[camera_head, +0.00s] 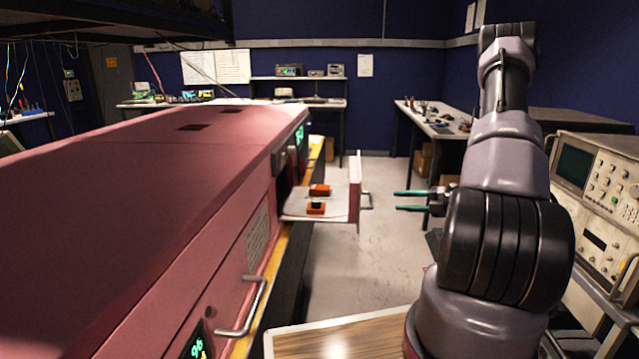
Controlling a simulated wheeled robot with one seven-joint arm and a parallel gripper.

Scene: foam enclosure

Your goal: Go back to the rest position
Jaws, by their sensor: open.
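My gripper (411,200) is open and empty, with its two green fingers pointing left. It is just right of the handle (367,200) of a pulled-out drawer, apart from it. My arm rises on the right side of the view and bends down behind itself to the gripper. The drawer tray (337,208) sticks out of the long red machine (150,200) and carries two small orange pieces, one (319,190) farther and one (316,208) nearer, the nearer with a dark top.
A wooden-topped surface (345,340) lies at the bottom. An oscilloscope stack (595,190) stands close on the right. A bench with small parts (435,118) stands behind. Another handle (245,308) juts from the machine's near side. The grey floor (385,255) between is clear.

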